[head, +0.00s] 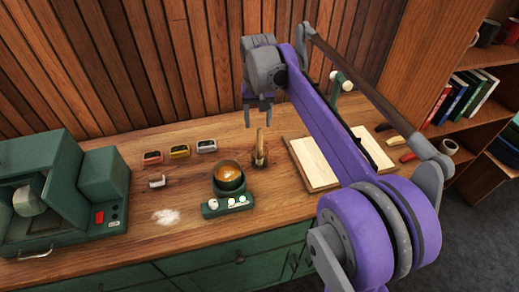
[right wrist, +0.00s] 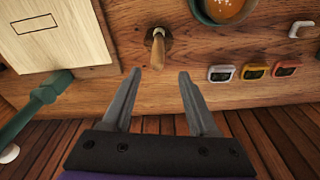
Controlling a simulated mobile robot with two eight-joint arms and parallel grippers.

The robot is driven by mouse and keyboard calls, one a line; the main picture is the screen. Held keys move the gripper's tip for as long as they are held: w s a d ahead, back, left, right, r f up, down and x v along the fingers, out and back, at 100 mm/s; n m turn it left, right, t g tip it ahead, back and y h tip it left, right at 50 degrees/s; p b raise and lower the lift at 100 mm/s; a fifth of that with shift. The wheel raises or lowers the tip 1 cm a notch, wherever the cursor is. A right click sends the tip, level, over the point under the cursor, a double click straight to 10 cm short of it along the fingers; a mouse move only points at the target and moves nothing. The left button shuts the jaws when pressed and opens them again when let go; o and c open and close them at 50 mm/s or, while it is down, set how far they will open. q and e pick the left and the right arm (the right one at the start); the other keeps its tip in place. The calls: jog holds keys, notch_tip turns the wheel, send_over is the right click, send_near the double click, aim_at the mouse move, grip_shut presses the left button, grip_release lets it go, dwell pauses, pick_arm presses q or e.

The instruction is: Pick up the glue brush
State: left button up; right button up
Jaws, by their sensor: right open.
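The glue brush (head: 260,142) has a light wooden handle and stands upright in a small brown holder (head: 259,159) on the wooden counter. The handle also shows in the right wrist view (right wrist: 158,50), just beyond my fingertips and roughly centred between them. Its lower end is hidden in the holder. My right gripper (head: 258,117) points down above the brush, with its two fingers apart and nothing between them. It also shows in the right wrist view (right wrist: 160,74). My left gripper is not in view.
A glue pot (head: 228,178) sits on a green heater (head: 227,205) left of the brush. A pale wooden panel (head: 315,165) lies to the right. Small coloured gadgets (head: 179,152) and a green machine (head: 45,195) stand further left. Wooden wall slats rise behind.

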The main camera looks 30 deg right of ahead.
aim_at(260, 139)
notch_tip(260, 139, down, 3)
jog(key=shift+w+r, duration=0.1)
jog(key=f, duration=0.4)
jog(key=shift+s+d+f, duration=0.15)
jog(key=shift+s+f, duration=0.05)
jog(key=shift+s, duration=0.05)
jog(key=shift+w+f, duration=0.1)
jog(key=shift+f, duration=0.4)
grip_shut()
